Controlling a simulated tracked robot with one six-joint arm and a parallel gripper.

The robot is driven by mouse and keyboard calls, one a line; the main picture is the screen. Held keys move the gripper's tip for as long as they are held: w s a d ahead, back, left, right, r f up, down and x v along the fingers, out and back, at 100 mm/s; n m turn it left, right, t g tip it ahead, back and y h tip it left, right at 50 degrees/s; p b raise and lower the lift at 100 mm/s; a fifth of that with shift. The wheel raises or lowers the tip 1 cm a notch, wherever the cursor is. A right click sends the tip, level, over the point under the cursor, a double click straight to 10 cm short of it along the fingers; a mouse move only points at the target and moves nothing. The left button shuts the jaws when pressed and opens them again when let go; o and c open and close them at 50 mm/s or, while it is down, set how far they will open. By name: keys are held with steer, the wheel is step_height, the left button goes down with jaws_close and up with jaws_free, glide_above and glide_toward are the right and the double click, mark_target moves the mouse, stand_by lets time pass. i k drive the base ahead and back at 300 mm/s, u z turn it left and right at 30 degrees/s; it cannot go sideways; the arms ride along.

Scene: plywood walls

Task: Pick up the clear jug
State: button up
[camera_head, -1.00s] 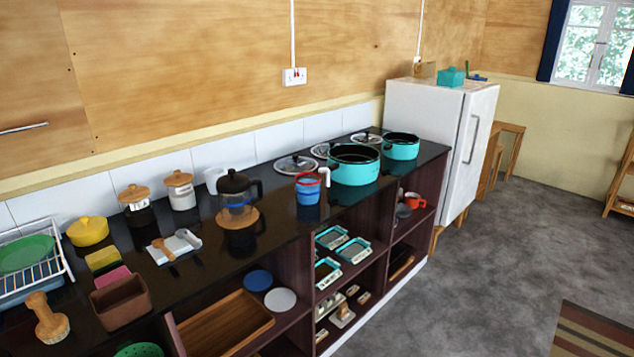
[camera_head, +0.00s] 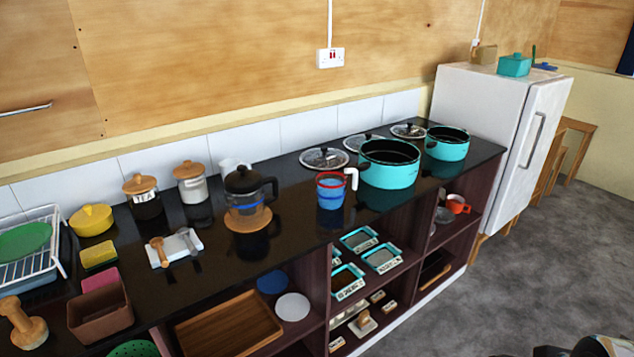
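No jug in view is plainly clear all over. A small jug (camera_head: 331,191) with a red rim, a see-through-looking blue body and a white handle on its right stands upright on the black counter, left of the large turquoise pot. A glass coffee pot (camera_head: 247,196) with a black lid and handle stands on a round cork mat further left. My gripper is not in view. A dark and pale shape, cut off at the bottom right edge, may be part of my arm, but I cannot tell.
Two turquoise pots (camera_head: 388,165) stand right of the jug, with glass lids (camera_head: 324,158) behind. The black counter (camera_head: 290,222) is bare between coffee pot and jug. Shelves below hold trays and scales. A white fridge (camera_head: 490,110) closes the right end; grey floor is open in front.

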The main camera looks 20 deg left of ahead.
mark_target(337, 186)
steer(key=u, duration=0.3)
steer(key=i, duration=0.6)
steer(key=u, duration=1.05)
steer(key=i, duration=0.75)
steer(key=u, duration=0.45)
